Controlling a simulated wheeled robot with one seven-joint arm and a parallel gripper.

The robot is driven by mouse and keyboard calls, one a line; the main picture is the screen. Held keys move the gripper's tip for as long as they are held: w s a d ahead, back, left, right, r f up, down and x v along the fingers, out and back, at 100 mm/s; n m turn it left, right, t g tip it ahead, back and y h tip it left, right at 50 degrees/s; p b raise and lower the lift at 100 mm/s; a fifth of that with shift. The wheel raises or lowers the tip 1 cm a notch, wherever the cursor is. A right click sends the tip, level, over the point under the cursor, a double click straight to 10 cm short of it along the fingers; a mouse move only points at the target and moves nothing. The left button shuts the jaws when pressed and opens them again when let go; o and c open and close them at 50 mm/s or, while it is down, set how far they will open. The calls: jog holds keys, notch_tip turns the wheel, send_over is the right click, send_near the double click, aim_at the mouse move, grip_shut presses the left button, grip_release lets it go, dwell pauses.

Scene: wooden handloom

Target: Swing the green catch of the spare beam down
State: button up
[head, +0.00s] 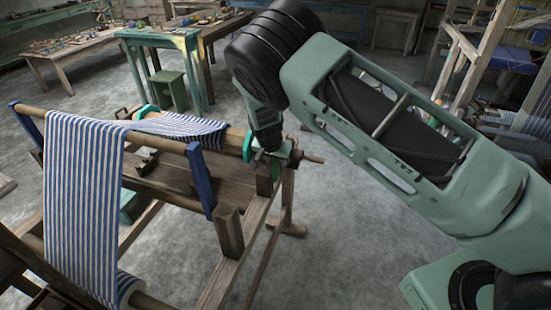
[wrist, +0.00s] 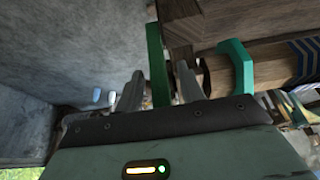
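In the head view my gripper (head: 268,158) is at the right end of a wooden beam on the loom, beside a green piece (head: 248,146). In the wrist view my gripper (wrist: 158,88) has its two grey fingers apart. A flat green bar, seemingly the green catch (wrist: 156,62), shows between them, with gaps on both sides; I cannot tell whether it is touched. To its right a teal hook-shaped piece (wrist: 236,66) curves around a wooden beam (wrist: 275,65). Fingertip contact is hidden in the head view by my wrist.
Blue-and-white striped cloth (head: 85,200) hangs over the loom's front beam, with a blue lever (head: 200,180) near its right end. Wooden loom posts (head: 228,232) stand below my gripper. Worktables (head: 75,55) and a green stool (head: 168,90) are behind. Grey floor (head: 340,240) is clear at the right.

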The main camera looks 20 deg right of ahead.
jog(key=shift+f, duration=0.15)
grip_shut()
jog(key=shift+d, duration=0.1)
